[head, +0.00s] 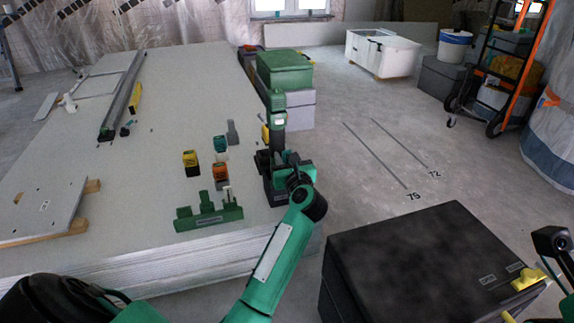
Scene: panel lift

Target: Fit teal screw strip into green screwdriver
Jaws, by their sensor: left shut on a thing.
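My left gripper (268,142) is shut on the green screwdriver (278,112), a tall green and dark tool. It holds the tool roughly upright at the right edge of the panel stack. The wrist hides the tool's lower part. The teal screw strip (220,144), a small teal-topped piece, is on the panel to the left of the tool and apart from it. My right gripper (519,297) is at the lower right, partly cut off. Its two yellow fingers are apart with nothing between them, over the edge of a black case.
A yellow piece (190,158) and an orange piece (220,171) stand near the teal one. A green rack (208,215) lies at the front of the panel stack (110,255). The black case (425,262) is at lower right. Open floor lies between.

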